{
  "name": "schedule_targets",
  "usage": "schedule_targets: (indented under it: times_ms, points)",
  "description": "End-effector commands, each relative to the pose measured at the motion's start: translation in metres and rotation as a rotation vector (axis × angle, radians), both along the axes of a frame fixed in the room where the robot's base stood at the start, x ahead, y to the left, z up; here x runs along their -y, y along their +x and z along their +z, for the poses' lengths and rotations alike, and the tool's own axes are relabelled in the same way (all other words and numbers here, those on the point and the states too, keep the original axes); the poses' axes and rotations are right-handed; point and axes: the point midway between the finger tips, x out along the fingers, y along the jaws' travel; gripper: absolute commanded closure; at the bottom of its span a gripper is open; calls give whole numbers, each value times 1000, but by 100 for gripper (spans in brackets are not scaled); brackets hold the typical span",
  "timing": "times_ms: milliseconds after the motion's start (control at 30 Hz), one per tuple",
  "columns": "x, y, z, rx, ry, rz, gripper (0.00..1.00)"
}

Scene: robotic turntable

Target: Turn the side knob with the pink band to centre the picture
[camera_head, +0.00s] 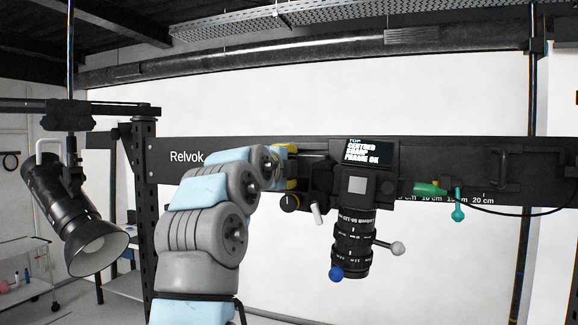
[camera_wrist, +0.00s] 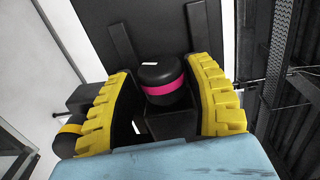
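The black side knob (camera_wrist: 155,74) with its pink band (camera_wrist: 165,89) shows in the wrist view, a white mark on its top. My gripper (camera_wrist: 160,68) has its yellow-ridged fingers spread on either side of the knob. They look apart from it, though contact on the right is hard to judge. In the head view my gripper (camera_head: 286,166) is at the left side of the camera unit (camera_head: 376,186), and the pink-banded knob is hidden there.
A knob with a yellow mark (camera_head: 290,202) sits just below my gripper. A white lever (camera_head: 317,213), a lens (camera_head: 353,240) and ball-ended handles, blue (camera_head: 336,273) and grey (camera_head: 398,248), are close by. A green plug (camera_head: 430,189) is on the right. A lamp (camera_head: 90,225) hangs at left.

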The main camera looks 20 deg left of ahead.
Motion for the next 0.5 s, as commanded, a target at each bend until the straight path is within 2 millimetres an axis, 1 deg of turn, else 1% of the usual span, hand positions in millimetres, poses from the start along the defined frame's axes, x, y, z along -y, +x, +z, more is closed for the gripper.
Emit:
schedule_targets:
  times_ms: [300, 500]
  points:
    - [0, -2, 2, 4, 1, 0, 49]
    - [0, -13, 5, 10, 1, -1, 49]
